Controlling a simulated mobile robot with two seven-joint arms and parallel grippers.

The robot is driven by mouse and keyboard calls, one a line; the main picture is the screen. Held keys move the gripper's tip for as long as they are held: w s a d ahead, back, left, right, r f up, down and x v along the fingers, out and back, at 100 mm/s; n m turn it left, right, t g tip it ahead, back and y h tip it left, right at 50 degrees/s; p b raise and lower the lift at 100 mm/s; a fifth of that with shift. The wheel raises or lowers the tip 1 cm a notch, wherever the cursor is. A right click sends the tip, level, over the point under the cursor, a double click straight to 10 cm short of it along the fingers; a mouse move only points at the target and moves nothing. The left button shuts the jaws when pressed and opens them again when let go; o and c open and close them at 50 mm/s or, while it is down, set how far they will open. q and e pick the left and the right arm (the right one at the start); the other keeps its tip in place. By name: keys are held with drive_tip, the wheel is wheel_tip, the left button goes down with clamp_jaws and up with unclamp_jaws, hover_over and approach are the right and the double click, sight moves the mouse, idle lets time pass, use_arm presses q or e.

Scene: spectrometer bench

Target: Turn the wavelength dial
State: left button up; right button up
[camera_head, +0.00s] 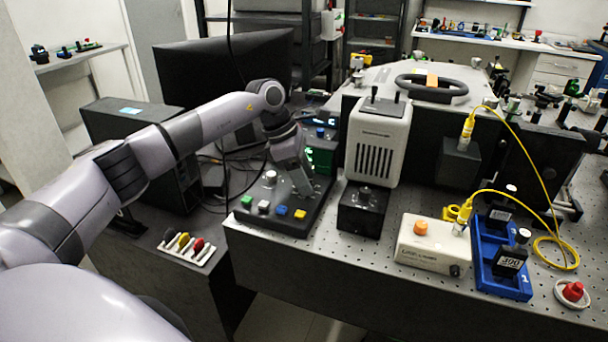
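A black control panel (240,214) sits at the front left corner of the perforated bench. A silver knob (270,177) stands on it, which looks like the wavelength dial; I see no readable label. My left gripper (304,191) points down over the panel, just right of the silver knob and apart from it in the picture. Its fingertips are small and partly blend with the panel, so I cannot tell whether they are open or shut, or touching anything. A green display (320,158) is partly hidden behind the gripper. My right gripper is out of view.
Green (247,201), white (264,206), blue (281,210) and yellow (300,214) buttons line the panel's front. A white-grey instrument (377,142) stands to the right. A cream box (431,244) and a blue tray (487,278) lie farther right. A monitor (226,68) stands behind my arm.

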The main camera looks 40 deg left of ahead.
use_arm(q)
clamp_jaws()
